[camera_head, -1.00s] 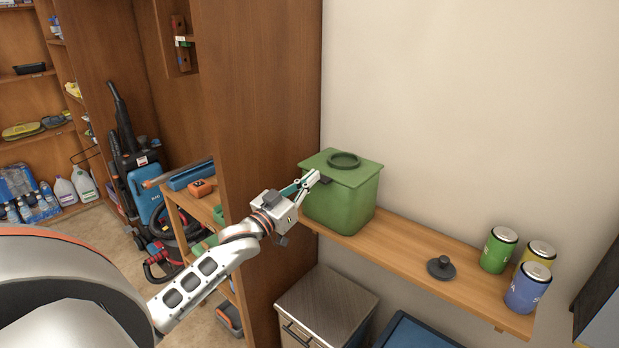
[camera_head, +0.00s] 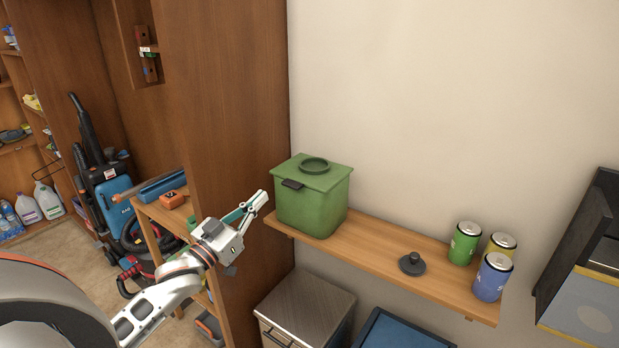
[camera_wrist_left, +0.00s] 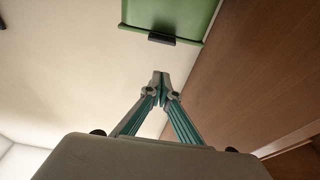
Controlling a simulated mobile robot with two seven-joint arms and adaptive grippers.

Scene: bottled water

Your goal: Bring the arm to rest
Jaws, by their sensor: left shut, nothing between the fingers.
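My left gripper (camera_head: 256,203) is shut and empty. In the head view its tips are just left of the green lidded box (camera_head: 312,205), with a small gap between them. In the left wrist view the fingertips (camera_wrist_left: 160,76) meet, and the green box (camera_wrist_left: 185,14) is beyond them at the top, with its dark handle (camera_wrist_left: 161,39) facing my gripper. The box stands upright at the left end of the wooden shelf (camera_head: 345,245), and its lid is on. My right gripper is not in view.
A dark knobbed lid (camera_head: 411,264) and a green can (camera_head: 464,243), a yellow can (camera_head: 500,245) and a blue can (camera_head: 492,278) stand on the shelf. A tall wooden panel (camera_head: 235,130) rises behind my arm. A metal-topped cabinet (camera_head: 305,303) is below.

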